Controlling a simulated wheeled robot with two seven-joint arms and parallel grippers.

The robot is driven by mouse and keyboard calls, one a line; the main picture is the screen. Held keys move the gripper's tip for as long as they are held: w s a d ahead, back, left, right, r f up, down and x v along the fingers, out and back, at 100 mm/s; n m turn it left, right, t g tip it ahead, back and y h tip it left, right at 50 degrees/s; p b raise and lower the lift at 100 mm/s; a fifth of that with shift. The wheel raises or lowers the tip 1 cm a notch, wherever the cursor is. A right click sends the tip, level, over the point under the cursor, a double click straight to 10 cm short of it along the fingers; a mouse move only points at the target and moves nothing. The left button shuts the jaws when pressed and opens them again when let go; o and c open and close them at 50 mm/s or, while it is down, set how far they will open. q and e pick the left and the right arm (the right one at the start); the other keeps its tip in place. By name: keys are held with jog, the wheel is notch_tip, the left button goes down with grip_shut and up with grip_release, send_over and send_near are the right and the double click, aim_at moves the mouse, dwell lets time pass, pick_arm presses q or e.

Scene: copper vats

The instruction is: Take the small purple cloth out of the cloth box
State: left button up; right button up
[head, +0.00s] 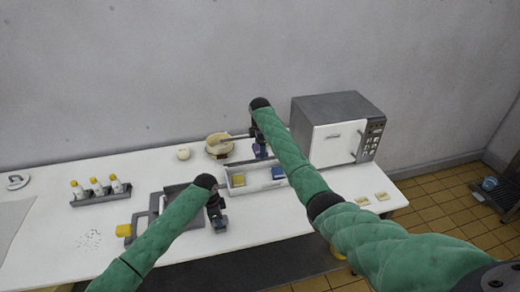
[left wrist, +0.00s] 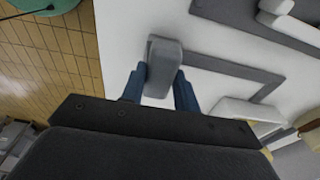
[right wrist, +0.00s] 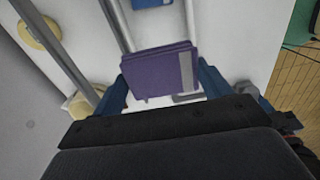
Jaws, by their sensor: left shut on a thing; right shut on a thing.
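The small purple cloth (right wrist: 158,74), folded and with a grey band, is between the blue fingers of my right gripper (right wrist: 162,90), which is shut on it. The right gripper also shows in the head view (head: 260,151), at the back side of the cloth box (head: 238,190). Whether the cloth is fully clear of the box is hard to tell. A yellow cloth (head: 239,180) and a blue cloth (head: 277,172) lie in the box. My left gripper (head: 217,222) is shut on a grey handle-like block (left wrist: 163,62), left of the box.
A white oven-like machine (head: 334,143) stands right of the box. A beige round item (head: 218,148) and a small pale ball (head: 183,153) are behind. A rack of bottles (head: 101,195) and a dark grey tray (head: 174,193) stand left. The table's left front is mostly clear.

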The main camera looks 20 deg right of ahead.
jog(key=s+a+r, duration=0.1)
jog(key=s+r, duration=0.2)
jog(key=s, duration=1.3)
jog(key=shift+a, duration=0.3)
pick_arm(q)
jog(key=shift+r, duration=1)
dwell(0.4)
jog(key=o, duration=1.1)
jog(key=shift+c, duration=0.2)
jog(key=shift+w, duration=0.1)
pick_arm(e)
jog(key=shift+w, duration=0.1)
